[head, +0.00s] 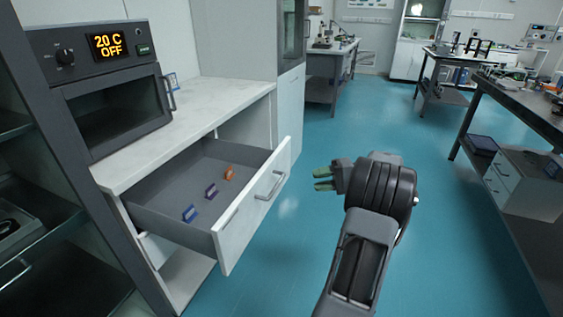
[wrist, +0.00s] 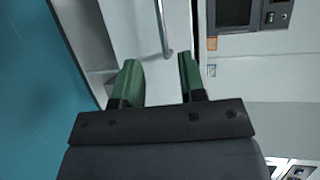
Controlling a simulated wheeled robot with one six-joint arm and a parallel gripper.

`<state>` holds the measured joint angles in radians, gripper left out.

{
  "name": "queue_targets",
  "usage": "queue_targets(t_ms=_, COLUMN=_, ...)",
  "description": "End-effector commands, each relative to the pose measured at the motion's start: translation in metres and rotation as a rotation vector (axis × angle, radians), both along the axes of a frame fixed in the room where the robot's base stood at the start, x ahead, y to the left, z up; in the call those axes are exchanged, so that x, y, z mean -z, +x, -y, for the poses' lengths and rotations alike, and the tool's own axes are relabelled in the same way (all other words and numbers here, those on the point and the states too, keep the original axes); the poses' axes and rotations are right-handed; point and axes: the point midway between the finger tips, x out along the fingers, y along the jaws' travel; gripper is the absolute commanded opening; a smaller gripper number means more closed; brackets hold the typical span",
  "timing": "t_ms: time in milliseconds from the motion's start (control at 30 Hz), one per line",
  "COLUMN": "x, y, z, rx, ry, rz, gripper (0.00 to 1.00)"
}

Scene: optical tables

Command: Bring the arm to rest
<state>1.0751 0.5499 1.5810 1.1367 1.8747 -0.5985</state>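My gripper (head: 323,179) is held out above the blue floor, to the right of the open drawer (head: 160,207) and apart from it. In the wrist view my gripper (wrist: 160,82) shows two green fingers spread apart with nothing between them. My arm reaches up from the bottom of the head view, bent at the wrist. The drawer's front, with its metal handle (head: 270,187), faces the gripper side. The handle also shows beyond the fingers in the wrist view (wrist: 162,30).
The drawer holds two blue items (head: 190,214) (head: 211,190) and an orange one (head: 229,173). An oven (head: 112,110) reading "20 C OFF" stands on the white counter (head: 215,92). A dark table (head: 520,105) with a white drawer unit (head: 525,185) is at right. The floor between is clear.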

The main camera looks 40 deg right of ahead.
Motion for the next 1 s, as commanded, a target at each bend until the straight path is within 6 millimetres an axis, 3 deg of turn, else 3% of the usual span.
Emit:
queue_targets(t_ms=200, x=-0.002, y=0.001, z=-0.002, rx=-0.004, ry=-0.003, rz=-0.004, gripper=0.38)
queue_targets(t_ms=300, x=-0.016, y=0.007, z=-0.019, rx=-0.030, ry=-0.032, rz=-0.042, gripper=0.38)
queue_targets(t_ms=367, x=-0.031, y=0.012, z=-0.040, rx=-0.063, ry=-0.072, rz=-0.091, gripper=0.38)
queue_targets(t_ms=467, x=-0.066, y=0.018, z=-0.095, rx=-0.143, ry=-0.196, rz=-0.211, gripper=0.38)
queue_targets(t_ms=500, x=-0.082, y=0.017, z=-0.122, rx=-0.181, ry=-0.269, rz=-0.265, gripper=0.38)
queue_targets(t_ms=600, x=-0.115, y=0.003, z=-0.182, rx=-0.258, ry=-0.484, rz=-0.373, gripper=0.38)
queue_targets(t_ms=700, x=-0.143, y=-0.020, z=-0.227, rx=-0.311, ry=-0.714, rz=-0.418, gripper=0.38)
queue_targets(t_ms=800, x=-0.167, y=-0.043, z=-0.256, rx=-0.338, ry=-0.932, rz=-0.397, gripper=0.38)
queue_targets(t_ms=1000, x=-0.204, y=-0.076, z=-0.284, rx=-0.345, ry=-1.250, rz=-0.252, gripper=0.38)
